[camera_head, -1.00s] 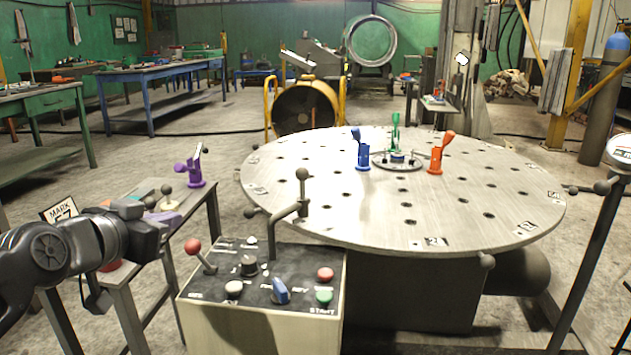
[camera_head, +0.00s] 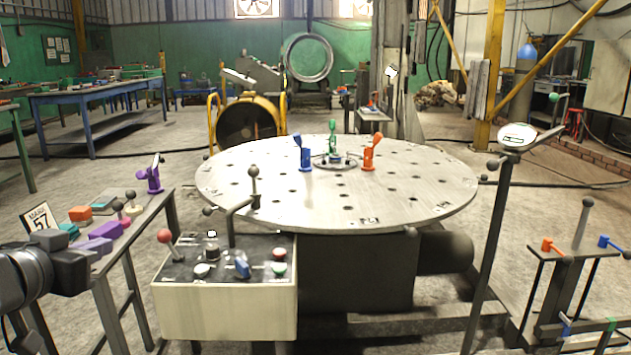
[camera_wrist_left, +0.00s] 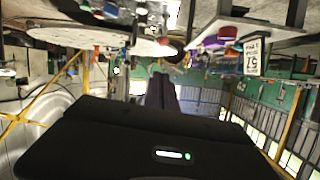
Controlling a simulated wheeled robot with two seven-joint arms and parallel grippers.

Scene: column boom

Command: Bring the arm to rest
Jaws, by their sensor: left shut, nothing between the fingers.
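My left gripper (camera_head: 100,250) is black and shows at the left edge in the head view, in front of the small side bench (camera_head: 140,225). It is shut and empty. In the left wrist view the picture is upside down, and the dark closed fingers (camera_wrist_left: 162,92) point away from the black wrist housing. The gripper looks apart from the control box (camera_head: 228,318), which stands to its right. My right gripper is in no view.
The side bench holds a "57" sign (camera_head: 40,219), purple and orange blocks, and a purple clamp (camera_head: 152,176). The control box carries a red-knobbed lever (camera_head: 165,237). A round table (camera_head: 300,205) with blue, green and red clamps lies beyond. A post (camera_head: 490,240) stands right.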

